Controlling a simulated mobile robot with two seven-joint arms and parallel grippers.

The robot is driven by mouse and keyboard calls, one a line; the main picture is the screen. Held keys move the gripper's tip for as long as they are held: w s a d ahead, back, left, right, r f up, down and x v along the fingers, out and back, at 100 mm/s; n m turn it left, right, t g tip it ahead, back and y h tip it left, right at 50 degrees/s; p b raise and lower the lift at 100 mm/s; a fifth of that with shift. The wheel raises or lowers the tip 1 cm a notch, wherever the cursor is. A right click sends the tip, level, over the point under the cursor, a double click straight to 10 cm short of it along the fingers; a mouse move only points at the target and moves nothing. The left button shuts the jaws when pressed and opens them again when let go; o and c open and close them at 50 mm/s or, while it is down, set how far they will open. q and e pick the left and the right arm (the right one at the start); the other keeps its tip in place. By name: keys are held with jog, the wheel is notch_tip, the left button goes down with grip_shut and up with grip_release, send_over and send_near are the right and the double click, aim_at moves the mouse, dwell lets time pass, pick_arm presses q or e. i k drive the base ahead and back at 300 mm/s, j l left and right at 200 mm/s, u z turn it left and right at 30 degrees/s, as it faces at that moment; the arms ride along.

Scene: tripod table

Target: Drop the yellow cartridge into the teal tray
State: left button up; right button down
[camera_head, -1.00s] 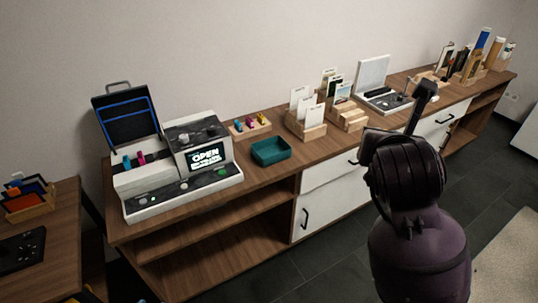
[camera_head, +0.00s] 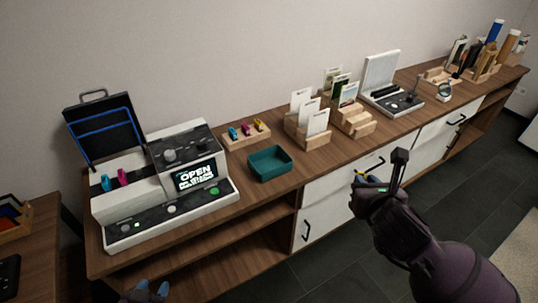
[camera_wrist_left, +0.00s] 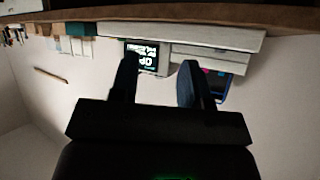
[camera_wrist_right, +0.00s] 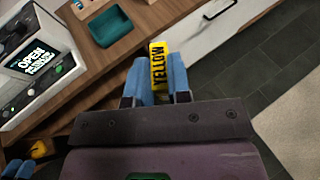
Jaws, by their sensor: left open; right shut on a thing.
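My left gripper (camera_head: 148,290) is open and empty at the bottom left, below the machine.
A white machine (camera_head: 150,222) with an OPEN screen stands left of the tray, holding a cyan and a magenta cartridge. A wooden holder (camera_head: 247,140) with small coloured cartridges is behind the tray. Wooden card racks (camera_head: 310,138) stand to its right. Open shelves lie below.

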aim_at(270, 163)
jog(key=i+l+u, duration=0.2)
jog(key=u, duration=0.15)
jog(key=i+l+u, duration=0.75)
jog(key=k+j, duration=0.05)
jog(key=j, duration=0.05)
